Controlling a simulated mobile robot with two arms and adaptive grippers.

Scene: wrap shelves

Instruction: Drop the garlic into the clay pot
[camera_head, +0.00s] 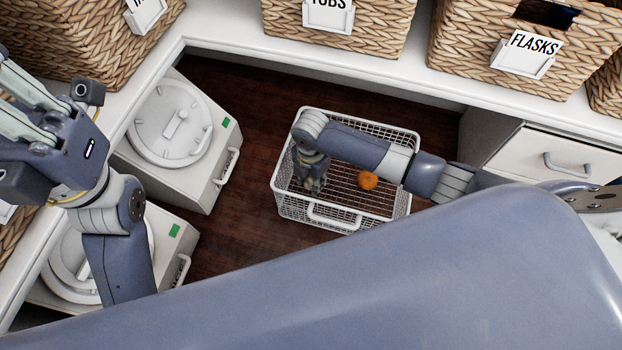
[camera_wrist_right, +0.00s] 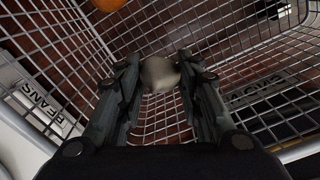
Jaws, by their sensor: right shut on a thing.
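My right gripper (camera_head: 312,180) reaches down into a white wire basket (camera_head: 342,224) at its left end. In the right wrist view the gripper (camera_wrist_right: 158,80) is shut on a small pale, roundish thing, which looks like the garlic (camera_wrist_right: 159,73). The garlic is between the fingertips, inside the basket's wire walls. In the head view the arm and fingers hide it. My left gripper (camera_head: 22,105) is raised at the far left, away from the basket; its fingers are partly cut off by the frame edge. No clay pot can be made out in either view.
An orange fruit or vegetable (camera_head: 367,180) lies in the basket, right of my gripper. White boxes with round lids (camera_head: 170,120) stand at left. Woven baskets (camera_head: 525,45) line the white shelf at the back. A drawer unit (camera_head: 552,155) is at right. Dark floor (camera_head: 250,95) is clear between.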

